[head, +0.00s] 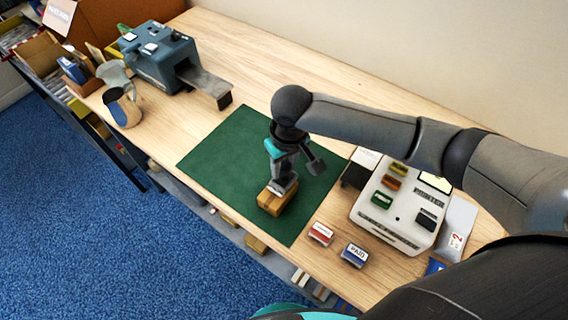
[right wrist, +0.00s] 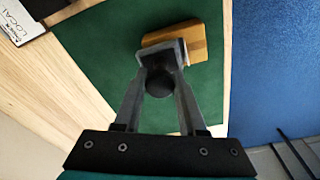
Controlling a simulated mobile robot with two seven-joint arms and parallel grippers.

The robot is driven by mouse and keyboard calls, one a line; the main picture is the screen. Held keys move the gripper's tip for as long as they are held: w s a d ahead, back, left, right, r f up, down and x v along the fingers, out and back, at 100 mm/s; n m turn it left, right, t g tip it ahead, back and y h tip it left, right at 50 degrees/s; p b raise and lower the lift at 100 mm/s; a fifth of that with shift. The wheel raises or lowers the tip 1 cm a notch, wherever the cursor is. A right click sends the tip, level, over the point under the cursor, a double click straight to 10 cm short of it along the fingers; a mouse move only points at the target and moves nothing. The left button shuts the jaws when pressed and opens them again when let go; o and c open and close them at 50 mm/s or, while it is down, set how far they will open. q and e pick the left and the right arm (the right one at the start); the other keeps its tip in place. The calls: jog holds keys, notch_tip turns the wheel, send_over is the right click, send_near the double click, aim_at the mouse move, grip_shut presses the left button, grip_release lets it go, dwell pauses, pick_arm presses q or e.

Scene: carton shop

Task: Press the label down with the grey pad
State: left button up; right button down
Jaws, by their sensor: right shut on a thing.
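A small brown carton (head: 271,203) sits on the green mat (head: 222,150) near its front edge. My right gripper (head: 284,171) is above it, pointing down and shut on the grey pad (head: 283,187). In the right wrist view the fingers (right wrist: 160,80) close around the pad's dark round knob. The pad's grey block (right wrist: 168,52) is over the carton (right wrist: 192,40) and seems to touch its top. My left gripper is not in view.
A blue-grey machine (head: 160,55) stands at the far left, near a jug (head: 122,107). The mat's left side is clear.

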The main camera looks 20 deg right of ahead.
jog(key=shift+f, duration=0.4)
dwell(0.7)
jog(key=shift+s+a+p, duration=0.4)
jog(key=shift+a+p, duration=0.05)
jog(key=shift+p, duration=0.15)
jog(key=shift+s+a+f, duration=0.1)
jog(key=shift+a, duration=0.05)
jog(key=shift+s+a+p, duration=0.45)
jog(key=shift+a+p, duration=0.15)
jog(key=shift+p, duration=0.3)
jog(key=shift+r, duration=0.2)
